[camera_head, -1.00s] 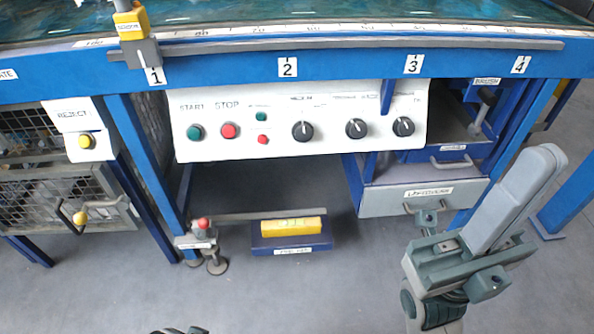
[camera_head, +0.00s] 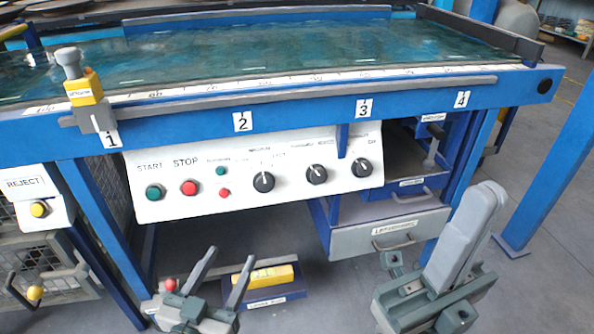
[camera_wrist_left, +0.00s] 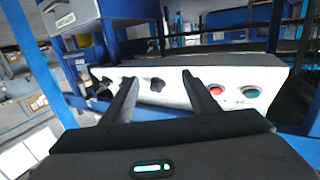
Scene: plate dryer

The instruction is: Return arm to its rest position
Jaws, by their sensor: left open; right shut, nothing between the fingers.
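My left gripper (camera_head: 230,260) is in the lower middle of the head view, with its two fingers spread apart and nothing between them. It is in front of the space under the control panel (camera_head: 250,174). In the left wrist view the same open fingers (camera_wrist_left: 159,79) point toward the white panel (camera_wrist_left: 236,90). My right gripper (camera_head: 484,205) is at the lower right of the head view, its two grey fingers together and pointing up. It holds nothing and appears in front of the right end of the workbench. Most of both arms is out of view.
The blue bench rail (camera_head: 300,108) runs across, with a yellow sliding block (camera_head: 84,91) near mark 1. A grey drawer (camera_head: 388,233) is at right under the bench. A yellow pedal (camera_head: 263,276) lies low behind my left gripper. Grey floor (camera_head: 550,270) is open at far right.

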